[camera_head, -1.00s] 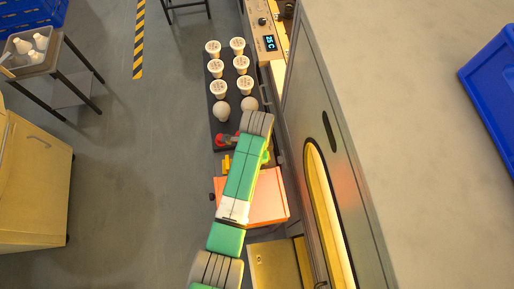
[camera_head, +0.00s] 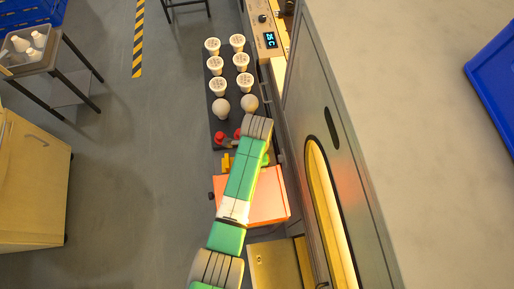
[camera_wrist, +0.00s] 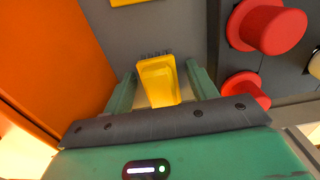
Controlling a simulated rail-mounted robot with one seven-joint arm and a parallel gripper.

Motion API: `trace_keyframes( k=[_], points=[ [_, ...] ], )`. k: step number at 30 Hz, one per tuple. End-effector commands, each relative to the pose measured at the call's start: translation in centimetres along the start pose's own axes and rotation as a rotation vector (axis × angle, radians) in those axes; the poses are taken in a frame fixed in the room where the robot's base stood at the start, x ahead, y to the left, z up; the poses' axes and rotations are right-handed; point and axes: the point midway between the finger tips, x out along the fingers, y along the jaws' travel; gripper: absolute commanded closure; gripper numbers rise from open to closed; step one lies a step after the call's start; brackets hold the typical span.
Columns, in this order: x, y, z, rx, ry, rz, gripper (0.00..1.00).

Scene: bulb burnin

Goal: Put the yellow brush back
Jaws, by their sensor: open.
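A yellow block-like piece (camera_wrist: 160,82), which looks like the yellow brush, lies between the two green fingers of my gripper (camera_wrist: 160,88) in the wrist view. A gap shows on each side of it, so my gripper is open around or just above it; I cannot tell the depth. Small dark marks, perhaps lettering or bristles, show at its far end. In the head view a yellow piece (camera_head: 227,162) shows left of my arm, on the dark strip by the orange box; I cannot tell whether it is the same piece. My arm hides my fingertips there.
Red round-topped pieces (camera_wrist: 267,27) stand right of my gripper. The orange box (camera_head: 268,205) is close on its left in the wrist view. White cups (camera_head: 242,62) and two round bulbs (camera_head: 221,105) stand farther up the dark tray. The grey machine (camera_head: 335,150) borders the right.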

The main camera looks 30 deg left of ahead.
Motion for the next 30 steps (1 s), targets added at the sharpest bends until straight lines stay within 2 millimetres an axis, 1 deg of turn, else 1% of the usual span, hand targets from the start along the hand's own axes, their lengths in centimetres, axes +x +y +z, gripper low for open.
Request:
trace_keyframes(
  k=[2,4,12,15,18,22,30],
  points=[
    [-0.4,0.0,0.0,0.000,0.000,-0.001,0.43],
    [-1.5,-0.1,0.0,0.000,0.001,-0.001,0.43],
    [-8.4,-0.1,-0.1,0.000,0.001,-0.003,0.43],
    [-10.4,-0.1,0.0,0.000,0.001,-0.002,0.43],
    [-11.7,-0.1,0.0,0.000,0.001,-0.001,0.43],
    [-12.4,0.0,0.0,0.000,0.000,0.000,0.43],
    [-12.4,0.0,0.0,0.000,0.000,0.000,0.43]
  ],
)
